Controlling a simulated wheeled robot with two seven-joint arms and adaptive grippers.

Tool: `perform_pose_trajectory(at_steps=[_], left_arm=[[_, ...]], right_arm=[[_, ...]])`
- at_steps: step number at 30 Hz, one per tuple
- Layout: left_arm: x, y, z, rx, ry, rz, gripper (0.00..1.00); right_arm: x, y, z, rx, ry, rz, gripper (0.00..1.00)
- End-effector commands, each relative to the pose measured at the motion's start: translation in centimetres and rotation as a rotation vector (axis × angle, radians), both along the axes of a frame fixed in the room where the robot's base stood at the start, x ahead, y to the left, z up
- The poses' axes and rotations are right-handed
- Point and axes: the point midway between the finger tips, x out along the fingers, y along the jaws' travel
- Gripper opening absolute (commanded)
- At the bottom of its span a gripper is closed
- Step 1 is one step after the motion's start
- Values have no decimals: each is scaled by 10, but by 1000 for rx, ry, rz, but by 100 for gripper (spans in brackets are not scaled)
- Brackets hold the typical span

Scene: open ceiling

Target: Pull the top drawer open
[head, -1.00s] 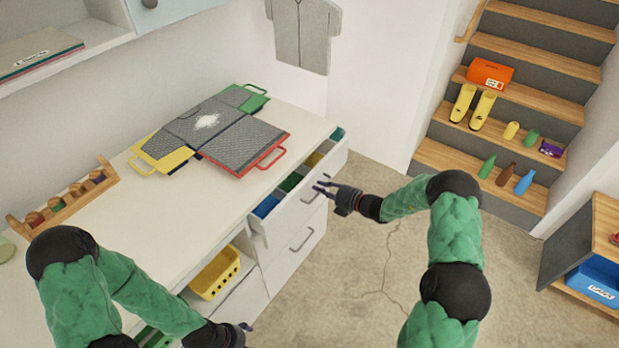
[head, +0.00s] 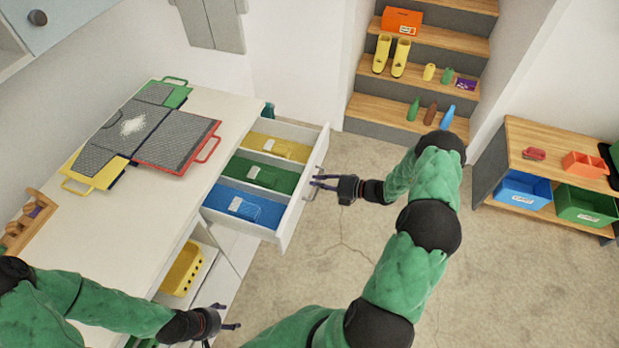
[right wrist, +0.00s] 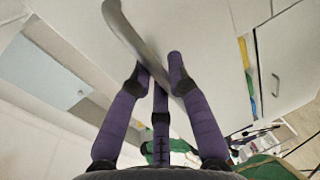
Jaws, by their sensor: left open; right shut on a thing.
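The top drawer (head: 285,226) stands well out from the white cabinet under the worktop. Inside it are a yellow (head: 280,146), a green (head: 268,177) and a blue (head: 245,207) compartment, each with a small pale label. My right gripper (head: 322,183) is at the drawer's front face, shut on the metal handle (head: 311,185). In the right wrist view the purple fingers close around the curved handle (right wrist: 135,40). My left gripper (head: 222,322) is open and empty, low in front of the cabinet, apart from the drawer.
The white worktop (head: 165,225) bears a folded mat (head: 135,130) with coloured handles. A yellow basket (head: 183,268) sits in an open shelf below. Stairs (head: 400,110) rise at the back; a low shelf (head: 540,150) stands right. The floor before the drawer is clear.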

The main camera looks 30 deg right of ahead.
Motion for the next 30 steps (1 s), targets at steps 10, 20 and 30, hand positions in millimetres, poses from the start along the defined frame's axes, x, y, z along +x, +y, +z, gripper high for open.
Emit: perform_pose_trajectory(at_steps=[10, 20, 30], left_arm=[[0, 0, 1, 0, 0, 0, 67], [0, 0, 1, 0, 0, 0, 67], [0, 0, 1, 0, 0, 0, 67]], right_arm=[[-4, -3, -1, 0, 2, 0, 0], [-4, -3, -1, 0, 1, 0, 43], [-9, -8, 1, -1, 1, -1, 43]])
